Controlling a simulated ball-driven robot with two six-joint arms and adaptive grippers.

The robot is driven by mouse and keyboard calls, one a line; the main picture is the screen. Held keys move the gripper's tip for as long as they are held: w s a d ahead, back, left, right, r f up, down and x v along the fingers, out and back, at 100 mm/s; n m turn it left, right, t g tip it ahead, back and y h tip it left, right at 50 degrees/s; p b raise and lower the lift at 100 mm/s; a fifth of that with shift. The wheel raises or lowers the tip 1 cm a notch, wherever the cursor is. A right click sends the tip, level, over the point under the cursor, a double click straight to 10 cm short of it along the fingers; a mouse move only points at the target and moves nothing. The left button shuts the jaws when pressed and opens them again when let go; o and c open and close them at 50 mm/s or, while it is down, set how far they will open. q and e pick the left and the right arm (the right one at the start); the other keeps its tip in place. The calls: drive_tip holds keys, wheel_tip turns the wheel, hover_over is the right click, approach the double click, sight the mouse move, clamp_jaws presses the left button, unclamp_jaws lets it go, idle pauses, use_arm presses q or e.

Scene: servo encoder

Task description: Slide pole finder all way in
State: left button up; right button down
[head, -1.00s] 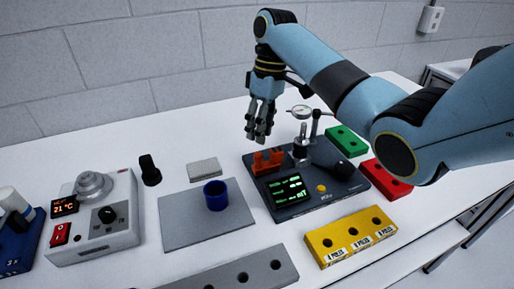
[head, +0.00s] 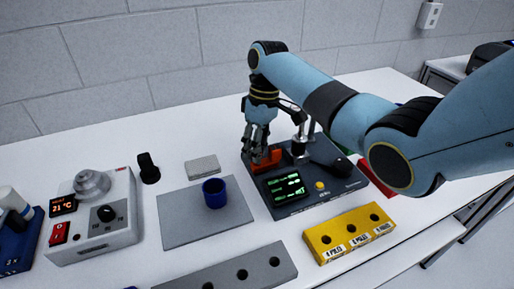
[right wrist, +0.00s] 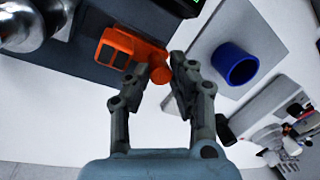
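The pole finder appears to be the orange slider (head: 268,157) at the left side of the dark test device (head: 312,200). In the right wrist view, the orange slider (right wrist: 122,46) has a round orange knob (right wrist: 159,72). My right gripper (head: 255,157) is low at the slider's left end, pointing down. In the right wrist view, the right gripper (right wrist: 157,70) is open, with the knob between its fingertips. I cannot tell whether a finger touches it. The fingers hide part of the slider in the head view. My left gripper is not in view.
A post with a dark arm (head: 300,146) stands on the device behind the slider. A blue cup (head: 214,194) sits on a grey mat (head: 180,228) to the left. A yellow block (head: 350,232) lies in front. A heater (head: 105,225) stands further left.

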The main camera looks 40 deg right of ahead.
sight(271, 148)
drive_tip(key=d, duration=0.1)
drive_tip(key=d+p, duration=0.1)
drive_tip(key=d, duration=0.1)
drive_tip(key=shift+s+d+r+p, duration=0.2)
drive_tip(key=shift+s+p, duration=0.1)
drive_tip(key=shift+s, duration=0.1)
drive_tip(key=shift+d+f, duration=0.1)
drive_tip(key=c, duration=1.5)
unclamp_jaws()
drive_tip(key=shift+o, duration=0.4)
